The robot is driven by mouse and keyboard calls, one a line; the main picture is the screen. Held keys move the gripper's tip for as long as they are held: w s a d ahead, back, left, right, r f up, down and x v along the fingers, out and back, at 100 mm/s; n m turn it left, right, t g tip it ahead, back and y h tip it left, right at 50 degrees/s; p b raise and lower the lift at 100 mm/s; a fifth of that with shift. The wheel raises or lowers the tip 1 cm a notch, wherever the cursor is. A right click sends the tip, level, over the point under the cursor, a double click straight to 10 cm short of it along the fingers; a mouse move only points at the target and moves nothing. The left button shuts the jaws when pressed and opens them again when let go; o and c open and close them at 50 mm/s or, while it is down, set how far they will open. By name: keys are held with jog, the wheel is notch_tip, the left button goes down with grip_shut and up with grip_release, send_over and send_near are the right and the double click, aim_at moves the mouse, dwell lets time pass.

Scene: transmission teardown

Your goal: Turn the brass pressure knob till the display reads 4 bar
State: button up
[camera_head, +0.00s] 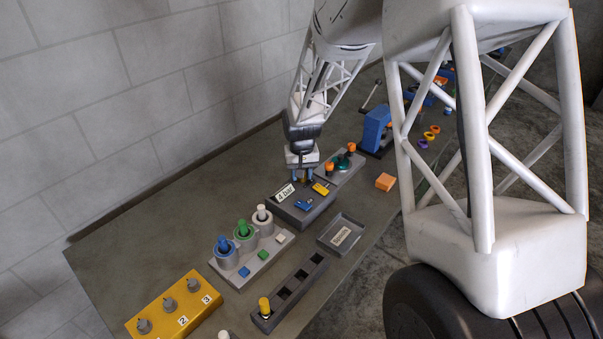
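A dark grey box (309,215) stands mid-table with a white, tilted plate reading "4 bar" (285,192) at its back left. I cannot tell whether this plate is a live display or a fixed label. My gripper (303,178) points down at the back edge of this box, just right of the plate. A small brass-coloured bit shows between or just behind the fingertips, probably the pressure knob, mostly hidden. Whether the fingers touch or grip it is too small to tell. A yellow piece (321,188) and a blue piece (303,204) sit on the box top.
A grey base with blue (224,246), green (242,230) and white-topped cylinders stands front left. A yellow block with numbered knobs (171,304), a slotted dark rack (290,287), a labelled tray (330,249), an orange block (385,181) and a blue vise-like device (376,130) surround it.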

jog(key=o, duration=0.9)
jog(key=shift+r, duration=0.1)
jog(key=shift+r, duration=3.85)
